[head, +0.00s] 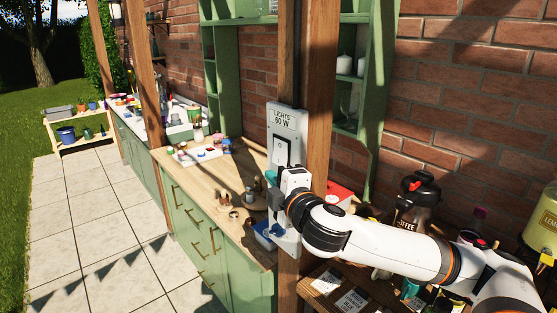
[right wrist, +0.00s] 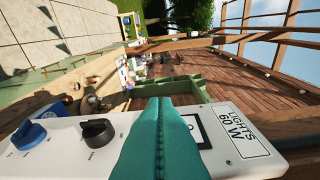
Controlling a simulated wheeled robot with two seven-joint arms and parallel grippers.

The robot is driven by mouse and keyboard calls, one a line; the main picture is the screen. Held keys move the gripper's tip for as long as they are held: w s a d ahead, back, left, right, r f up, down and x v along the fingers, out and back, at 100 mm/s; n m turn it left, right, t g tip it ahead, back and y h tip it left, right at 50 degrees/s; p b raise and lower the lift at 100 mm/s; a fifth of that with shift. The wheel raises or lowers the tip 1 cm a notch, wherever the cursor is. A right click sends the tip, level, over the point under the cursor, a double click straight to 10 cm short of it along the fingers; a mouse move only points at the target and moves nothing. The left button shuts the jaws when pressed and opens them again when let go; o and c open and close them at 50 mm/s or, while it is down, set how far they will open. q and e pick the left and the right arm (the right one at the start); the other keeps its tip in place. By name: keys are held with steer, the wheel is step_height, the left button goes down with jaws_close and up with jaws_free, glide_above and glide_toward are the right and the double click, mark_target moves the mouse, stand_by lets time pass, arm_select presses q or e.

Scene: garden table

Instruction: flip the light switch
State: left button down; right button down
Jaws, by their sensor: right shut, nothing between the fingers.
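A white switch panel (head: 285,122) labelled "LIGHTS 60 W" is fixed upright to a wooden post. Its light switch (head: 281,151), a white rocker in a black frame, sits below the label. My right gripper (head: 277,183) is just below the switch, close in front of the panel. In the right wrist view its teal fingers (right wrist: 160,125) are shut together and empty, and hide most of the switch (right wrist: 188,128). I cannot tell whether they touch it. A black knob (right wrist: 98,133) and a blue knob (right wrist: 29,136) are lower on the panel. My left gripper is not in view.
A wooden counter (head: 230,167) with small items, above green cabinets (head: 205,240), stands behind the post at left. A coffee pot (head: 417,197) and other bottles stand behind my right arm. The tiled path (head: 80,225) is clear.

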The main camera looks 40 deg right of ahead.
mark_target(280, 153)
steer(key=w+d+p, duration=0.3)
steer(key=w+d, duration=0.1)
steer(key=w, duration=0.1)
steer(key=shift+d+f, duration=0.35)
steer(key=shift+d, duration=0.05)
steer(key=shift+w, duration=0.1)
